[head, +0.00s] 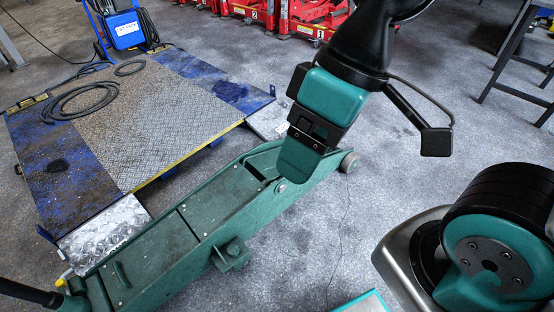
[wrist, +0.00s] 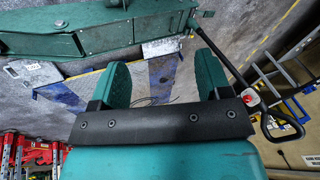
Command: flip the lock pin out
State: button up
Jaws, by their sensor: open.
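The green trolley jack (head: 215,208) lies on the floor, running from lower left to upper centre in the head view. The jack also shows along the top of the wrist view (wrist: 100,38). A small yellow part (head: 65,273) sits at its lower left end beside the black handle (head: 30,293). I cannot tell whether this is the lock pin. My gripper (head: 293,175) appears over the jack's far end in the head view and hides part of it. In the wrist view its two green fingers (wrist: 160,70) are apart with nothing between them.
A blue-framed lift platform (head: 150,110) with a black hose lies left of the jack. Red jacks (head: 265,14) stand at the back, and a dark table frame (head: 515,50) at the right. Grey floor (head: 310,235) is open right of the jack.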

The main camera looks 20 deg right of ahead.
aim_at(61, 282)
jog(key=u, duration=1.55)
